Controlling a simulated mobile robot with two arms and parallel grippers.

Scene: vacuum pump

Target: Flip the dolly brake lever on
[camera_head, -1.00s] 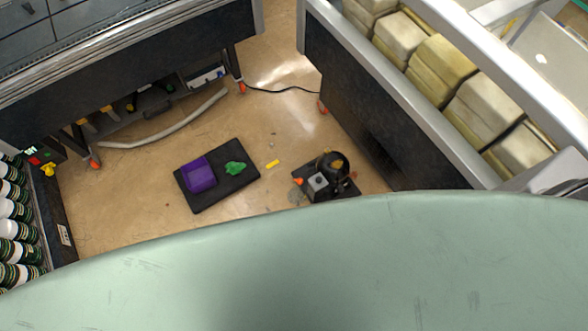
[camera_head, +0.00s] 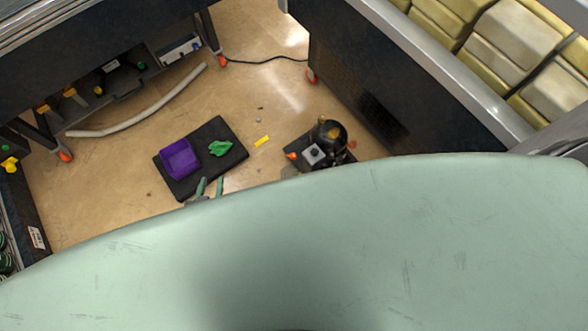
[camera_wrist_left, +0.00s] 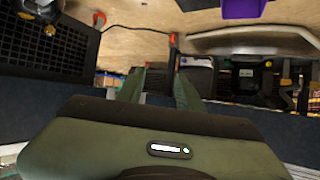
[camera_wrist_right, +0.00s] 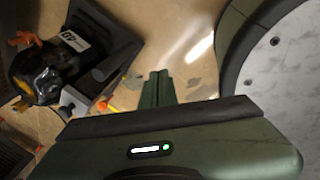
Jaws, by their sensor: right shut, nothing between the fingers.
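The pump, a black rounded body (camera_head: 333,133) with a grey box (camera_head: 313,154), stands on a dark dolly base (camera_head: 294,143) on the floor. An orange piece (camera_head: 292,156) sticks out at the dolly's left side; I cannot tell whether it is the brake lever or how it is set. In the right wrist view the pump (camera_wrist_right: 42,75) is at the left, with orange parts (camera_wrist_right: 24,40) around it. My right gripper (camera_wrist_right: 158,74) is shut and empty, apart from the pump. My left gripper (camera_head: 210,184) is open at the black mat's front edge, left of the pump.
A black mat (camera_head: 190,191) holds a purple bin (camera_head: 179,159) and a green cloth (camera_head: 220,148). A yellow piece (camera_head: 262,141) lies on the floor. A bench with a hose (camera_head: 140,115) stands behind. My green body hides the foreground.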

